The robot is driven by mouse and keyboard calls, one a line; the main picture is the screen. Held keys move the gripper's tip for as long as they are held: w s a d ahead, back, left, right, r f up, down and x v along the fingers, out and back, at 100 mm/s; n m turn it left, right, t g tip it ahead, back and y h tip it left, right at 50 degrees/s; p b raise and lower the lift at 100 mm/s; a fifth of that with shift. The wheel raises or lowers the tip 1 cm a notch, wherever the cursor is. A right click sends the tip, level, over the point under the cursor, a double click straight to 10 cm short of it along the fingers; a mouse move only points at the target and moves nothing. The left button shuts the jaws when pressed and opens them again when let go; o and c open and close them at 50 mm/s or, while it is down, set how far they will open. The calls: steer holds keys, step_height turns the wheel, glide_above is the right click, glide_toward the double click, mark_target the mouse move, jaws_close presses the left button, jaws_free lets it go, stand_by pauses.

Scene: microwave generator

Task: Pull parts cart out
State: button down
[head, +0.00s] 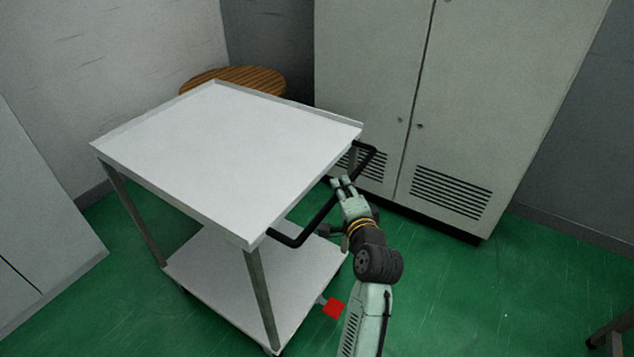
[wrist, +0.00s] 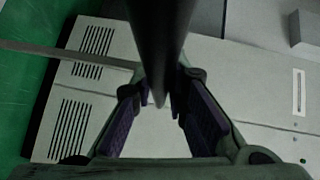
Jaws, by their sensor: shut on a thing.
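The parts cart (head: 225,145) is white with two shelves and grey legs. It stands left of the middle in the head view. A black bar handle (head: 318,218) sticks out from its right side. My gripper (head: 342,183) is at the handle's upper half, shut on the bar. In the wrist view, the dark handle (wrist: 160,45) runs down between my gripper's two fingers (wrist: 165,115). The lower shelf (head: 240,290) is bare where it shows. A red piece (head: 334,308) shows low at the cart's right side.
A grey double-door cabinet (head: 440,90) with vents stands behind the handle, close to the cart. A round wooden top (head: 235,78) is behind the cart. A pale cabinet (head: 40,240) is at the left. Green floor (head: 480,300) is free at the lower right.

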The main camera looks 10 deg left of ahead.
steer(key=s+d, duration=0.3)
steer(key=d, duration=0.5)
steer(key=shift+d, duration=0.3)
steer(key=shift+f, duration=0.1)
steer(key=c, duration=1.6)
jaws_free()
steer(key=shift+o, duration=0.2)
steer(key=shift+s, duration=0.15)
steer(key=v, duration=1.2)
